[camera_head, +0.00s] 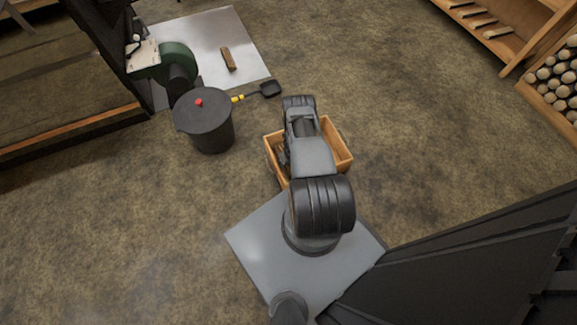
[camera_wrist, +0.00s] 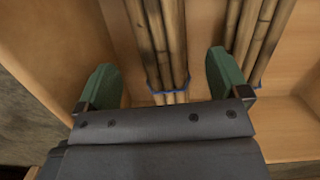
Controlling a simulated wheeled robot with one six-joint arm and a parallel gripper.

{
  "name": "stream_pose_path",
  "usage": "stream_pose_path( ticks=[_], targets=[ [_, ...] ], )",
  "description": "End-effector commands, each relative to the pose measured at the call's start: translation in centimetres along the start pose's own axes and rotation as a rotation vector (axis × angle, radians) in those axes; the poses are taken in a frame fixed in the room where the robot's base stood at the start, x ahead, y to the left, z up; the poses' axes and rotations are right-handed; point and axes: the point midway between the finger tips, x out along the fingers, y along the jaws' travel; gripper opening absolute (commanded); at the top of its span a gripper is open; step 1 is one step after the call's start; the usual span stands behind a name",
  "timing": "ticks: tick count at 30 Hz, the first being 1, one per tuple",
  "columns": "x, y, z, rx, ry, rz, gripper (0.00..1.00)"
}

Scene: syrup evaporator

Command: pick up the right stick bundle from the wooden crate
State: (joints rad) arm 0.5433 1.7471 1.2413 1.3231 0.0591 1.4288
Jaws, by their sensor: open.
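In the wrist view two bundles of brown sticks lie in the wooden crate (camera_head: 343,152), each with a blue tie. One bundle (camera_wrist: 162,40) is on the left and the other bundle (camera_wrist: 258,38) is on the right. My gripper (camera_wrist: 160,62) is open, with its green fingers on either side of the left bundle in that view. Its right finger overlaps the gap between the two bundles. I cannot tell how deep the fingers reach. In the head view my arm hides my gripper and most of the crate's inside.
A dark lidded bucket (camera_head: 204,122) stands left of the crate, with a small shovel (camera_head: 264,90) behind it. A grey sheet (camera_head: 212,30) with a wooden block (camera_head: 228,59) lies at the back. Stacked logs (camera_head: 556,78) are at far right. Floor right of the crate is clear.

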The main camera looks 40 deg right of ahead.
Motion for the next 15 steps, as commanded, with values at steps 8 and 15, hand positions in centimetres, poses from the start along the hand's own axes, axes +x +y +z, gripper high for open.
stream_pose_path(
  ticks=[8,15],
  targets=[
    [1.4,0.0,0.1,-0.001,0.000,0.000,0.93],
    [3.6,-0.1,0.4,-0.002,-0.001,0.000,0.93]
  ],
)
